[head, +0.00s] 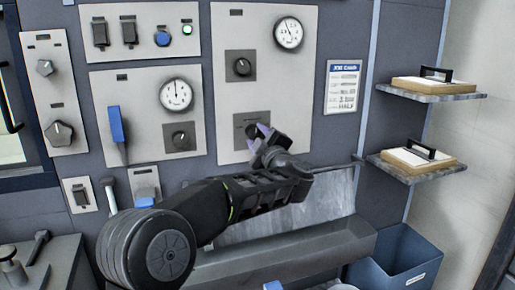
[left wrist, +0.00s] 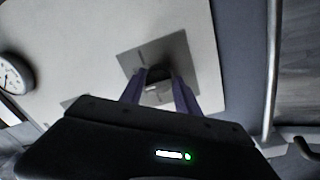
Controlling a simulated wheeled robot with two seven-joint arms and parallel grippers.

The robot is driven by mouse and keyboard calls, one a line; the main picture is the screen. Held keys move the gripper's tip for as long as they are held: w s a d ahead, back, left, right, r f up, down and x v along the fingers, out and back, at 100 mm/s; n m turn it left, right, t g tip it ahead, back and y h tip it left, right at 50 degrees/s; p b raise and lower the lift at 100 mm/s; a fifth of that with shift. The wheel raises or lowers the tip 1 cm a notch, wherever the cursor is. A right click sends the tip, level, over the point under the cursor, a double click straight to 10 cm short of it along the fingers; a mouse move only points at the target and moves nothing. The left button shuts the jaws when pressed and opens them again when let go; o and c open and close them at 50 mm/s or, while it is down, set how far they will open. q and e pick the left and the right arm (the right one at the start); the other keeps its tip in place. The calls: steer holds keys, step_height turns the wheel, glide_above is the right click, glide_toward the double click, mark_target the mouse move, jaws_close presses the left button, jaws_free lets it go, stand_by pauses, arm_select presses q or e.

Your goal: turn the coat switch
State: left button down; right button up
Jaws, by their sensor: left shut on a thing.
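The coat switch (head: 252,130) is a dark rotary knob on a grey square plate, low on the tall light panel in the middle of the wall. Its labels are too small to read. My left gripper (head: 263,133) reaches it from the front, its purple fingers shut around the knob. In the left wrist view, the two fingers (left wrist: 160,92) stand on either side of the knob (left wrist: 158,76) in front of its plate. Part of the knob is hidden by the fingers.
Another knob (head: 241,67) and a gauge (head: 288,33) are above on the same panel. A blue lever (head: 117,130) is at left. A grey trough (head: 290,255) lies below my arm, a blue bin (head: 395,262) and shelves (head: 430,92) at right.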

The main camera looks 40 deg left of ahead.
arm_select(q)
steer(key=shift+w+f+n+b, duration=0.1)
steer(key=shift+f+n+b, duration=0.05)
steer(key=shift+n+b, duration=1.75)
steer(key=shift+n+p, duration=0.3)
steer(key=shift+n, duration=0.1)
steer(key=c, duration=0.9)
jaws_free()
steer(key=b+v, duration=0.1)
steer(key=v, duration=0.7)
steer(key=shift+w, duration=0.1)
